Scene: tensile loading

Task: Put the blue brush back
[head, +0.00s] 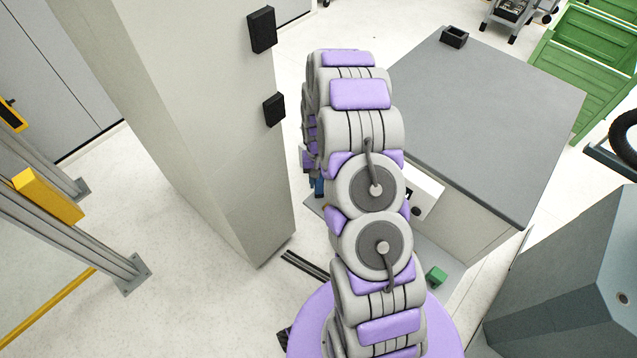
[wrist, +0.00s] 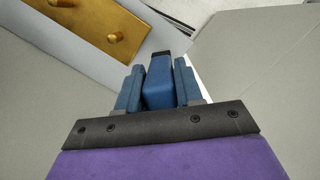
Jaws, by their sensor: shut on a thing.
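The blue brush (wrist: 159,85) is between the two blue fingers of my gripper (wrist: 158,74) in the wrist view. It is a blue block with a dark end pointing away from the wrist. My gripper is shut on it. In the head view my arm hides most of the gripper; a small blue patch shows at the arm's left edge, and I cannot tell whether it is finger or brush. A small black open box (head: 454,37) stands on the far corner of the grey-topped bench (head: 490,120); I cannot tell whether it belongs to the brush.
A tall grey cabinet or machine column (head: 215,130) stands close left of my arm. A small green block (head: 436,277) lies low beside the bench. Green crates (head: 590,60) stand at the right. The wrist view shows a metal plate (wrist: 165,12) with brass knobs ahead.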

